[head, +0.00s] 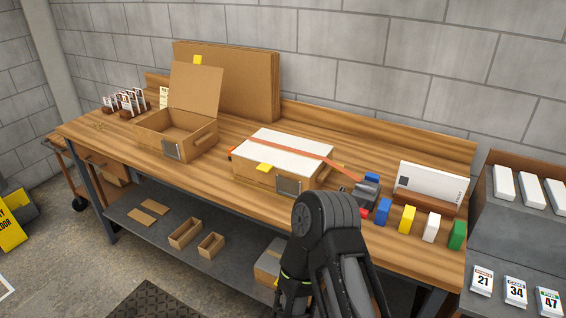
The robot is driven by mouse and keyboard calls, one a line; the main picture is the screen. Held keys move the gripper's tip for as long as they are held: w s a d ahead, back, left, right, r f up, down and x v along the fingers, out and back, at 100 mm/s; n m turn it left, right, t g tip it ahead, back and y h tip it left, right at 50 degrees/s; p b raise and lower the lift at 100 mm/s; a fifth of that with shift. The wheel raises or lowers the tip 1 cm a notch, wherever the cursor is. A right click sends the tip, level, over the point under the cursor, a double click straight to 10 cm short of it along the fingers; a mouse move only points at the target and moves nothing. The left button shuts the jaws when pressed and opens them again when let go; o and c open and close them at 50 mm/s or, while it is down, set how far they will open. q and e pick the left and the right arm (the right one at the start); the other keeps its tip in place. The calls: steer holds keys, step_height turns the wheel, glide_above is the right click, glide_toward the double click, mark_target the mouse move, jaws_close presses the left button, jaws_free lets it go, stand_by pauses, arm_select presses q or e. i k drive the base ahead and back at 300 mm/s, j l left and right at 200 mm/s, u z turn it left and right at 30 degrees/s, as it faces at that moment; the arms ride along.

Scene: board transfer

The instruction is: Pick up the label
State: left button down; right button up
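I cannot tell which item is the label. Numbered white cards, a 21 card (482,281), a 34 card (515,292) and a 47 card (548,303), stand on the grey rack at the lower right. A large white card (433,183) with small print leans in a wooden holder (426,201) at the bench's right. More small cards (127,101) stand in wooden holders at the far left. A bent dark arm of mine rises at the bottom centre, apart from all these cards. No gripper fingers are visible.
The wooden bench (230,160) bears an open box (150,137), a white-topped box (262,178) with an orange strap, a tape dispenser (369,187) and several coloured blocks (407,219). A large flat carton (255,85) leans behind. Small trays (185,233) lie on the lower shelf.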

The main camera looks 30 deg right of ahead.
mark_target(113, 99)
steer(key=i+j+u, duration=0.3)
steer(key=i, duration=0.15)
steer(key=i+j+u, duration=0.3)
steer(key=i, duration=0.7)
steer(key=i+u, duration=0.3)
steer(key=i, duration=0.7)
steer(key=i+z, duration=0.15)
steer(key=i, duration=0.35)
steer(key=i+j+z, duration=0.15)
steer(key=i, duration=0.35)
steer(key=i+j+z, duration=0.15)
steer(key=i, duration=0.35)
steer(key=i+j+z, duration=0.1)
steer(key=i+j, duration=0.25)
steer(key=i, duration=0.15)
steer(key=i+j+z, duration=0.25)
steer(key=i+z, duration=0.15)
steer(key=i+j+z, duration=0.7)
steer(key=j+z, duration=0.15)
steer(key=i+j+z, duration=0.2)
steer(key=j+z, duration=0.2)
steer(key=j, duration=0.2)
